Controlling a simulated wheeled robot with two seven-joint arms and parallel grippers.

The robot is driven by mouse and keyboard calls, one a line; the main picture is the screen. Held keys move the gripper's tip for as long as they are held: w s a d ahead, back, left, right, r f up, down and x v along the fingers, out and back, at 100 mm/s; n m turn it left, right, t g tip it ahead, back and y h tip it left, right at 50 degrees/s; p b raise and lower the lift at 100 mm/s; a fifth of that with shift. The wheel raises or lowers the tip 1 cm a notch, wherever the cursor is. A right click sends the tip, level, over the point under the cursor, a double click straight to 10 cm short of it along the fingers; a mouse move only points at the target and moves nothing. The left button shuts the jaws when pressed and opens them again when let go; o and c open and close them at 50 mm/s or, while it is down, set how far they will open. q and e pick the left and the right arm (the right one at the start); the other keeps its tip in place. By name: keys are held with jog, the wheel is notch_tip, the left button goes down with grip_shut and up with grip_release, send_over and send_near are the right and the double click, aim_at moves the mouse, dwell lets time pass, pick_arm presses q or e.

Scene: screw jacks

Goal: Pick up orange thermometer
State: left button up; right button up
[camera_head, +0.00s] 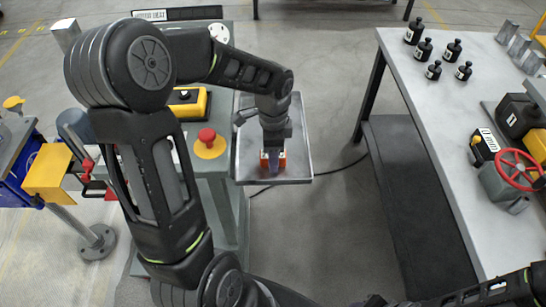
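A small orange object (282,161), which looks like the orange thermometer, is on a grey metal tray (300,130), near its front edge. My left arm reaches over from the left, and my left gripper (273,160) points down right at the orange object. The gripper hides the object's middle, so orange shows only at its sides. I cannot tell whether the fingers are closed on it or only around it. My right arm shows only in part at the bottom right corner, and its gripper is not seen.
A grey-green stand with a red button (207,135) on a yellow base is left of the tray. At right, a table (420,100) holds several black bottles (424,50), a red valve wheel (517,168) and black-and-yellow devices. Open floor lies between tray and table.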

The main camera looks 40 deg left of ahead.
pick_arm(q)
grip_shut()
dwell(0.3)
dwell(0.3)
notch_tip(320, 180, up, 10)
jog(key=shift+b, duration=0.65)
dwell(0.5)
